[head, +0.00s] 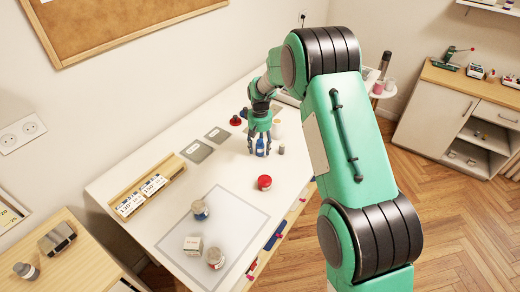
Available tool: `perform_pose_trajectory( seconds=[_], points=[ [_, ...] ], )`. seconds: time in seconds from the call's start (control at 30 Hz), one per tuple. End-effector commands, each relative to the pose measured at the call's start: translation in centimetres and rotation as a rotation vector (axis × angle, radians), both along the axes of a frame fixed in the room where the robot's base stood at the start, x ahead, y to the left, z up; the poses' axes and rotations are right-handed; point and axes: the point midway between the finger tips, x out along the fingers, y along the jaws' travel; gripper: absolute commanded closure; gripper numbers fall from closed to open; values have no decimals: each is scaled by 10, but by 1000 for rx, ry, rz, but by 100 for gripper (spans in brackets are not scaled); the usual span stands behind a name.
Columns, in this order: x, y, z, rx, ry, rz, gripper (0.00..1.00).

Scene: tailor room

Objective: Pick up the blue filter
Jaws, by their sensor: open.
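A small blue object (261,146), which could be the blue filter, stands upright on the table between or just behind the fingertips. The fingers partly hide it, and I cannot tell whether they touch it. Another small blue item (243,113) is farther back, beside a red one (235,121); it is too small to make out.
A small grey cylinder (281,149) and a cream jar (278,128) stand close right of my gripper. A red round item (264,182) is in front. A wooden card tray (130,207) lies left.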

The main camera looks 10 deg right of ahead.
Motion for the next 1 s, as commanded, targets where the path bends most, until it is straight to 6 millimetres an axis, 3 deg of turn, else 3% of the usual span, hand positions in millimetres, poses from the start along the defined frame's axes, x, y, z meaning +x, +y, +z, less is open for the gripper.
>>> perform_pose_trajectory(
  seconds=[0.03,0.27,0.67,1.0],
  points=[
    [0,0,0,0,0,0,52],
    [0,0,0,0,0,0,96],
    [0,0,5,0,-1,0,96],
    [1,0,47,0,-2,0,96]
  ],
)
